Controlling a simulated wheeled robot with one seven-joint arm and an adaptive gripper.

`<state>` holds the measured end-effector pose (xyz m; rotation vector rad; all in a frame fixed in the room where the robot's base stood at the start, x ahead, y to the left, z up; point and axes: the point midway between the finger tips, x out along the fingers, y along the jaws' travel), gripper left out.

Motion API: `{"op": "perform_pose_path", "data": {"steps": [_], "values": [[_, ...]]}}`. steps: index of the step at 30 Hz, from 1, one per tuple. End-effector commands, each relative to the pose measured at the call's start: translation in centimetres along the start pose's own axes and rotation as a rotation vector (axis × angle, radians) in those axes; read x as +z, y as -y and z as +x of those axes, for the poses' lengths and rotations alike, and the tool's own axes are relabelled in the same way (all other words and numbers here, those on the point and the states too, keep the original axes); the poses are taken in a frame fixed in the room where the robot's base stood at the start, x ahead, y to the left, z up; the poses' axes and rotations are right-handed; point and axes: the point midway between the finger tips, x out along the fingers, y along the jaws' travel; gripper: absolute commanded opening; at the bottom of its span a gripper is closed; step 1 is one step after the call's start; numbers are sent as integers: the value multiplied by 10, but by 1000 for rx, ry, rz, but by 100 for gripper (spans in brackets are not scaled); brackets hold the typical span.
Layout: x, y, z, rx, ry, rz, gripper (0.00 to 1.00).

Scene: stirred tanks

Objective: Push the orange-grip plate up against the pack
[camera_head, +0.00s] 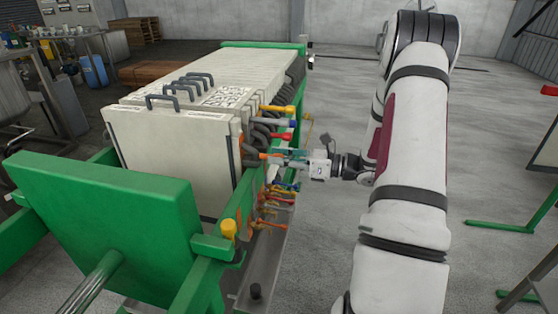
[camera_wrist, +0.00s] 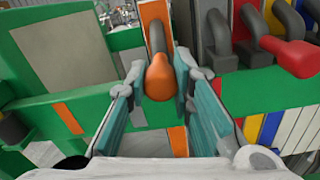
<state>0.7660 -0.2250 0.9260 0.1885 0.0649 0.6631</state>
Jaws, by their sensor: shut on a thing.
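The pack (camera_head: 235,70) is a row of pale plates in a green frame. The pale front plate (camera_head: 165,150) stands upright at its near end; an orange grip (camera_head: 263,156) shows at its right side. My gripper (camera_head: 277,157) reaches in from the right. In the wrist view its teal-padded fingers (camera_wrist: 160,92) are shut around the orange grip (camera_wrist: 160,76), one on each side. I cannot tell whether the plate faces touch.
A red grip (camera_wrist: 290,57) and grey handles stand to the right in the wrist view. The green end block (camera_head: 105,220) stands in front of the plates. Small valves (camera_head: 275,200) line the side below my gripper. The floor at right is mostly clear.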

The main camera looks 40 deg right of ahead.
Motion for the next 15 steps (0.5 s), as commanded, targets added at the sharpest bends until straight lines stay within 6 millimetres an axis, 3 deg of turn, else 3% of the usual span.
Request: {"op": "perform_pose_path", "data": {"steps": [6,15], "values": [[5,28,0,-6,1,-4,0],[8,38,-1,-10,1,-4,0]]}}
